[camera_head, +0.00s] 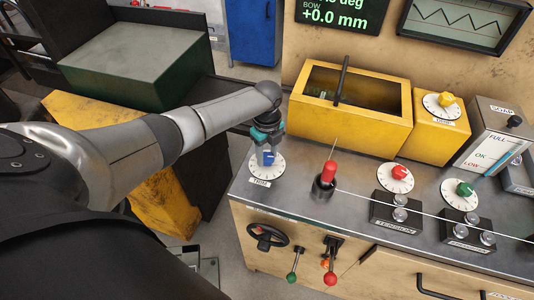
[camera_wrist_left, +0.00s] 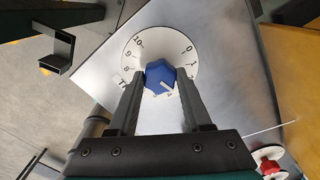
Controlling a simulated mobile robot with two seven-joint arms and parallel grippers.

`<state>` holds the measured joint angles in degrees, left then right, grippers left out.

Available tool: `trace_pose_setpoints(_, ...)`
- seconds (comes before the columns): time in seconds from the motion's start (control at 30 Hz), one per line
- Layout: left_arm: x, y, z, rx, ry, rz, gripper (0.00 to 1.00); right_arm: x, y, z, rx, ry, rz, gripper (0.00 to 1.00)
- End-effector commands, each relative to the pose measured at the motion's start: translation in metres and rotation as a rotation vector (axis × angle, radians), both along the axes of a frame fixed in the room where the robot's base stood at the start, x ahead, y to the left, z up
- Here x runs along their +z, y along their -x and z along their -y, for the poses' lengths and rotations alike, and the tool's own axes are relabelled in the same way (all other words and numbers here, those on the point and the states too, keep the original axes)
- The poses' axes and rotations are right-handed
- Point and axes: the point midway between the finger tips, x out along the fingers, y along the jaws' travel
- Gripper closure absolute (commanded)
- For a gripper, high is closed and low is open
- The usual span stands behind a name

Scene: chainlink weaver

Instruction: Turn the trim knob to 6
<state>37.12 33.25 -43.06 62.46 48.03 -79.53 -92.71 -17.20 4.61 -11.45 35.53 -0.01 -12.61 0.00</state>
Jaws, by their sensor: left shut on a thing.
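The trim knob is blue and sits on a round white dial (camera_head: 279,163) labelled TRIM at the left end of the metal bench. My left gripper (camera_head: 267,152) reaches down over it and is shut on the blue knob (camera_head: 268,158). In the left wrist view the two fingers (camera_wrist_left: 158,90) stand on either side of the blue knob (camera_wrist_left: 160,73). The white dial (camera_wrist_left: 150,38) shows 8, 9, 10, 0 and 1. A pale mark on the knob points to the lower right, and the numbers there are mostly hidden. My right gripper is not in view.
A red-capped post (camera_head: 328,172) with a thin wire stands right of the dial. Red (camera_head: 400,172) and green (camera_head: 465,188) knobs sit farther right. A yellow bin (camera_head: 398,116) stands behind. A handwheel (camera_head: 267,236) and levers are on the bench front.

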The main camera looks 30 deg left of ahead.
Motion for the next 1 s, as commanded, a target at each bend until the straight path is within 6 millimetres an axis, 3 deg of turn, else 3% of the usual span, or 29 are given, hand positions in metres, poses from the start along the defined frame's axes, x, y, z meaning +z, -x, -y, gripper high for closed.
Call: trace_pose_setpoints(1.0,0.0,0.0,0.001,-0.966,0.002,0.001,1.0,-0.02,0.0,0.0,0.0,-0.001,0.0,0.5)
